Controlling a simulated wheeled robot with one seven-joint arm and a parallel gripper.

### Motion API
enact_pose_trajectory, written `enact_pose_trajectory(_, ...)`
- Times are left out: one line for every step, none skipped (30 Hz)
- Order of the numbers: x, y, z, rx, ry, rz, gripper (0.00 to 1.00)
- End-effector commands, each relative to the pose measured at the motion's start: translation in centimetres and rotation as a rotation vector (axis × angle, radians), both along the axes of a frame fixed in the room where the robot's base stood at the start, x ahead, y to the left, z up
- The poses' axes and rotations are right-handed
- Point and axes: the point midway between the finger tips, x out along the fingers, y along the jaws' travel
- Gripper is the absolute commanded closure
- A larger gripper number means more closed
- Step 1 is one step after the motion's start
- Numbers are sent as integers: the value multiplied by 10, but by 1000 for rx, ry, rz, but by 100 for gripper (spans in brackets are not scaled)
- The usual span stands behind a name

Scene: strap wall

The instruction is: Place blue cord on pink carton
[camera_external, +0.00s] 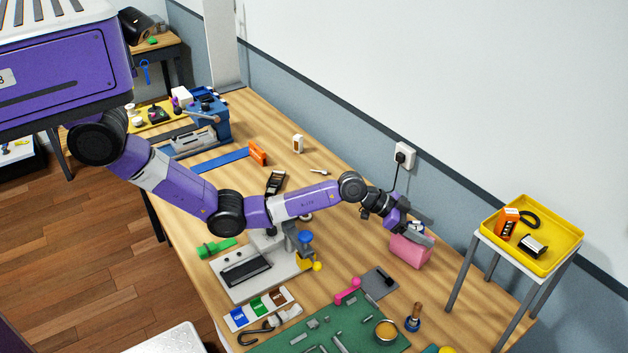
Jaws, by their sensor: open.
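The pink carton (408,252) stands on the wooden workbench near the wall, below the outlet. My gripper (424,236) is open at the carton's top, with its fingers partly covering it. I cannot tell whether the fingers touch the carton. No blue cord shows clearly at the gripper or on the carton. A small blue looped item (146,72) hangs at the far desk, and a flat blue strip (222,160) lies on the far part of the workbench. I cannot tell whether either is the cord.
A yellow tray (568,240) with several items sits on a small stand at right. A green mat (330,335) with tools lies in front. A grey machine (250,272) stands under my arm. A black plug cable (397,175) hangs from the wall outlet behind the carton.

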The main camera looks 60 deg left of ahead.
Motion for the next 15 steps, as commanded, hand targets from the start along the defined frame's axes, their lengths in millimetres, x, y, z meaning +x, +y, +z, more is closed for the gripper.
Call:
enact_pose_trajectory(0, 0, 0, 0, 0, 0, 30)
enact_pose_trajectory(0, 0, 1, 0, 0, 0, 30)
enact_pose_trajectory(0, 0, 3, 0, 0, 0, 30)
enact_pose_trajectory(0, 0, 4, 0, 0, 0, 30)
enact_pose_trajectory(0, 0, 5, 0, 0, 0, 30)
enact_pose_trajectory(-2, 3, 4, 0, 0, 0, 30)
enact_pose_trajectory(-4, 5, 5, 0, 1, 0, 30)
enact_pose_trajectory(-6, 7, 7, 0, 0, 1, 30)
enact_pose_trajectory(-8, 10, 10, -1, 0, 1, 30)
enact_pose_trajectory(-11, 13, 11, -1, 0, 1, 30)
enact_pose_trajectory(-14, 15, 14, 0, -1, 1, 30)
enact_pose_trajectory(-18, 19, 17, 0, -1, 1, 30)
enact_pose_trajectory(-20, 23, 19, 0, -1, 1, 30)
enact_pose_trajectory(-23, 26, 21, -1, -2, 1, 30)
enact_pose_trajectory(-27, 31, 24, -1, -2, 1, 30)
